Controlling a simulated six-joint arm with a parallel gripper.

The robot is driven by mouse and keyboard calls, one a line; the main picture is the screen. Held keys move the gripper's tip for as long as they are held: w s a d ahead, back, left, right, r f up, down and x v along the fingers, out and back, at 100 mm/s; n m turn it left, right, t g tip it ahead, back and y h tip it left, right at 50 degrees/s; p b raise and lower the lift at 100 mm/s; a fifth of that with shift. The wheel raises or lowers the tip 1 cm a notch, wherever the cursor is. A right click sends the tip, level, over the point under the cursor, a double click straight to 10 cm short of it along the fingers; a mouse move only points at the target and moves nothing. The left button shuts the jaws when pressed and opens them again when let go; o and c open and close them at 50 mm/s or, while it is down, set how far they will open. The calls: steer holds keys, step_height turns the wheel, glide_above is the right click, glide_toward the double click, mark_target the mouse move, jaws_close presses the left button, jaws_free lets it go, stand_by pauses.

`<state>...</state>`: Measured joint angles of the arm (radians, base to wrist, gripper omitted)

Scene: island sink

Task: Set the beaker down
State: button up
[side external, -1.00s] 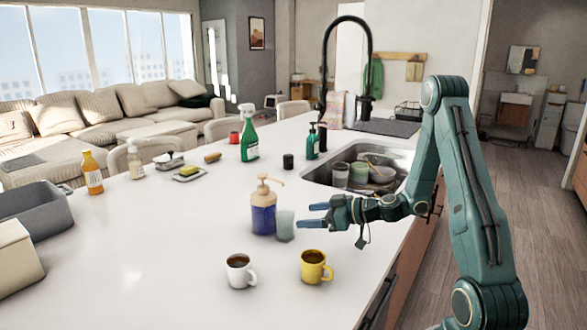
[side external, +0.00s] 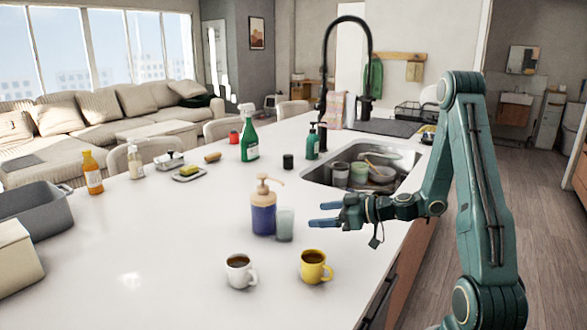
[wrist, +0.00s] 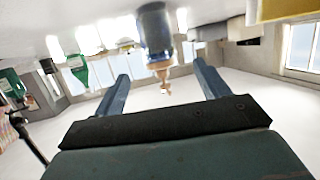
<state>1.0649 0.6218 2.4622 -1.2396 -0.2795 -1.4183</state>
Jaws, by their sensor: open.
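The beaker (side external: 285,225) is a small, pale, see-through cup. It stands upright on the white counter, just right of the blue pump bottle (side external: 264,212); I cannot tell whether they touch. My gripper (side external: 317,214) is open and empty, to the right of the beaker with a gap between. Its blue fingers point left toward the beaker. In the wrist view, which looks upside down, the two fingers (wrist: 161,72) are spread apart and the pump bottle (wrist: 155,35) shows between them. The beaker cannot be made out clearly there.
A white mug (side external: 239,271) and a yellow mug (side external: 314,268) stand in front of the beaker. The sink (side external: 318,172) with dishes lies behind my gripper. A green spray bottle (side external: 249,140) stands farther back. The counter left of the pump bottle is clear.

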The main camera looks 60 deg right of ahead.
steer(key=s+a+r+n+g+y, duration=0.15)
steer(key=a+g, duration=0.25)
steer(key=a, duration=0.4)
steer(key=s+a+r+n+g, duration=0.2)
steer(key=s+a+r+g, duration=0.1)
steer(key=a, duration=0.5)
steer(key=s+a+r+m+g+h, duration=0.1)
steer(key=s+r+m+h, duration=0.1)
steer(key=s+r, duration=0.2)
steer(key=s+a+r+m+h, duration=0.1)
steer(key=s+r+m+h, duration=0.1)
steer(key=s, duration=0.9)
step_height(320, 180, up, 3)
steer(key=shift+f+m+g, duration=0.15)
steer(key=shift+m+g, duration=0.25)
steer(key=shift+m, duration=0.45)
